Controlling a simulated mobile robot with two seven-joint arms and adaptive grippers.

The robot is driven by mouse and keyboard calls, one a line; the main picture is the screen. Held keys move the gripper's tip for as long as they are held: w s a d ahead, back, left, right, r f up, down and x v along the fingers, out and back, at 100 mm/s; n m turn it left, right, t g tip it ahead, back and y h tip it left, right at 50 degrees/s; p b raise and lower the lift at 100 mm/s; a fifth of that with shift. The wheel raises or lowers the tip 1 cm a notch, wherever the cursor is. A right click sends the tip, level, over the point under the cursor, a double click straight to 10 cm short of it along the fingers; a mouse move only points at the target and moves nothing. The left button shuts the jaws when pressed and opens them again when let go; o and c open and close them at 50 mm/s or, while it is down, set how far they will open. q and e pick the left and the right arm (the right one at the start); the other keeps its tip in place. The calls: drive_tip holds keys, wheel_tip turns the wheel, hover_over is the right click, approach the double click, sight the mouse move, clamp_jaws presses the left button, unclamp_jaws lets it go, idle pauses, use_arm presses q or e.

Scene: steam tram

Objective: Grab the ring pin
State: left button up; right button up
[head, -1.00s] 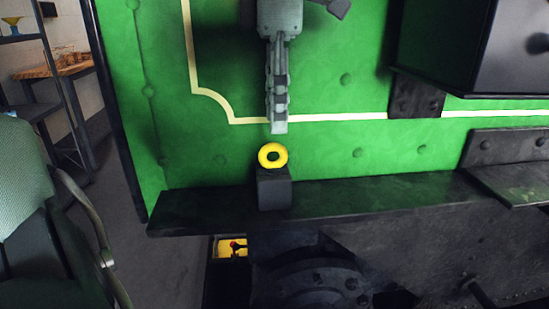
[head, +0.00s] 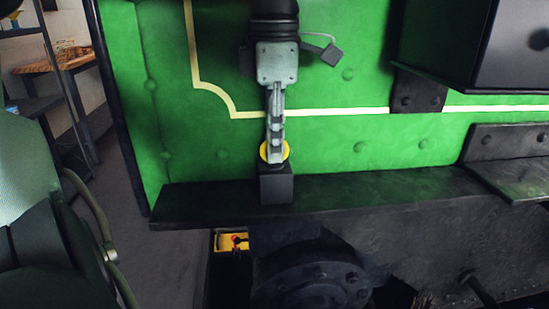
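The ring pin (head: 264,152) has a yellow ring standing upright on a small dark block (head: 276,186), which rests on the black ledge (head: 350,184) of the green tram side. My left gripper (head: 275,155) hangs down from the top with its fingertips at the ring. The fingers cover the ring's middle, and yellow shows on both sides of them. I see the fingers edge-on, so their gap and any grip on the ring are hidden. My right gripper is not in view.
A dark box (head: 500,50) juts out at upper right, above a raised black step (head: 515,165). A yellow container (head: 232,242) shows below the ledge. A shelf rack (head: 50,100) and a wooden table (head: 55,58) stand at left. The ledge beside the block is clear.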

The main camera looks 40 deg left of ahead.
use_arm(q)
clamp_jaws()
drive_tip(key=shift+r, duration=0.1)
